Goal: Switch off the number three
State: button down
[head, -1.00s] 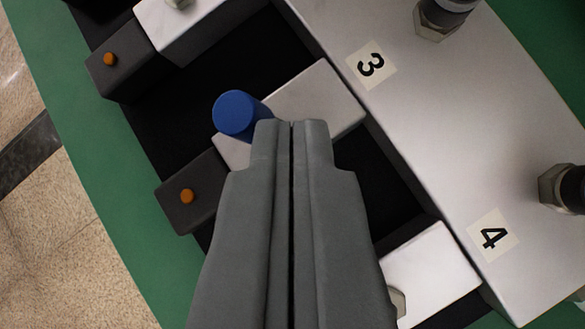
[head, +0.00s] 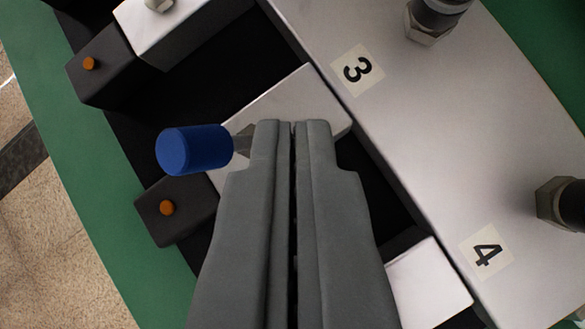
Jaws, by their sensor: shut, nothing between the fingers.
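A blue-capped lever (head: 193,150) stands out from a silver block (head: 290,98) beside the label "3" (head: 357,69). The lever leans toward the left of the picture, and its side and part of its grey metal stem show. My gripper (head: 290,126) is shut and empty. Its fingertips are over the silver block, just right of the lever's stem. I cannot tell whether they touch the stem. The fingers hide the lower part of the block.
A dark block with an orange button (head: 167,208) lies below the lever, and another orange button (head: 89,63) is at upper left. The label "4" (head: 487,251) and large hex fittings (head: 431,22) are on the silver plate at right.

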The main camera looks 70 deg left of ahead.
jog(key=v, duration=1.7)
jog(key=shift+r, duration=0.2)
jog(key=s+a+r+t, duration=0.1)
jog(key=s+a+t, duration=0.1)
jog(key=s, duration=0.6)
jog(key=s+a+r+t, duration=0.1)
jog(key=s+t, duration=0.3)
jog(key=s, duration=0.5)
jog(key=s+a+r+n+t+h, duration=0.1)
jog(key=s+a+t, duration=0.2)
jog(key=s, duration=0.6)
jog(key=shift+s+a+r, duration=0.25)
jog(key=shift+a+r, duration=0.1)
jog(key=shift+r, duration=0.05)
